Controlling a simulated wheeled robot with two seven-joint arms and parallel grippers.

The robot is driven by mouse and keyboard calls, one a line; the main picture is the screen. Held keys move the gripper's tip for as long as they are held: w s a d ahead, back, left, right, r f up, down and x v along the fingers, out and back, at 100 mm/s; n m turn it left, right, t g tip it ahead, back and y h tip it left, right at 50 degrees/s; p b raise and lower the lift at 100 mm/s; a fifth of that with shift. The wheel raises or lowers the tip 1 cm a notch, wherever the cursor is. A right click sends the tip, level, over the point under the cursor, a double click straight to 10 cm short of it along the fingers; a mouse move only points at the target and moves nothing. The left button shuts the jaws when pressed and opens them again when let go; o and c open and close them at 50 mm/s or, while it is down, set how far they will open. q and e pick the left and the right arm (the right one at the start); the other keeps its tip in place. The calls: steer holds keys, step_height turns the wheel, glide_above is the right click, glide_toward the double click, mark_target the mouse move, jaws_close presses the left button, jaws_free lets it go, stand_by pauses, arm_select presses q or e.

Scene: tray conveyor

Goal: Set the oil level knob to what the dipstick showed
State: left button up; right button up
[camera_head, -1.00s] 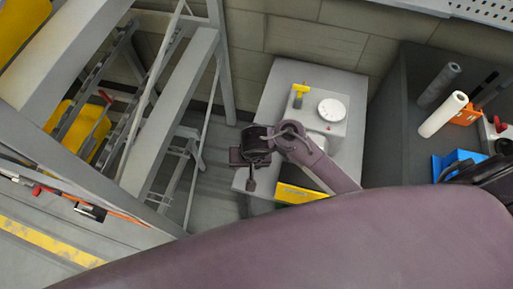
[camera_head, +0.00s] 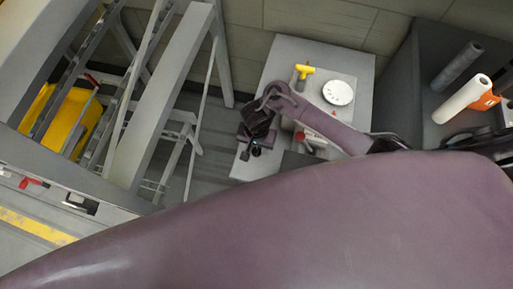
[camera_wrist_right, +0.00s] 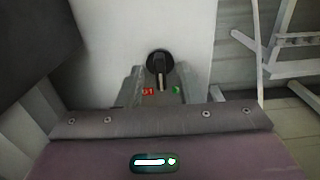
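In the head view a yellow T-shaped handle (camera_head: 304,71), which looks like the dipstick, stands upright on a grey unit (camera_head: 290,52). A round white dial (camera_head: 338,92) lies to its right on a raised block. My right gripper (camera_head: 252,142) is over the unit's front left edge, apart from the handle and dial. In the right wrist view a round black knob with a pointer-like lever (camera_wrist_right: 160,64) sits ahead of the gripper, above small red and green marks. Whether it is the oil level knob cannot be told. My left gripper is not in view.
A dark cabinet (camera_head: 420,75) at the right carries a white roll (camera_head: 461,99), a grey roll (camera_head: 457,64) and an orange item (camera_head: 487,100). A grey frame (camera_head: 150,95) with a yellow part (camera_head: 68,117) stands left. Bare floor shows between frame and unit.

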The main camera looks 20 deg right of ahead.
steer(key=shift+f, duration=0.3)
jaws_close()
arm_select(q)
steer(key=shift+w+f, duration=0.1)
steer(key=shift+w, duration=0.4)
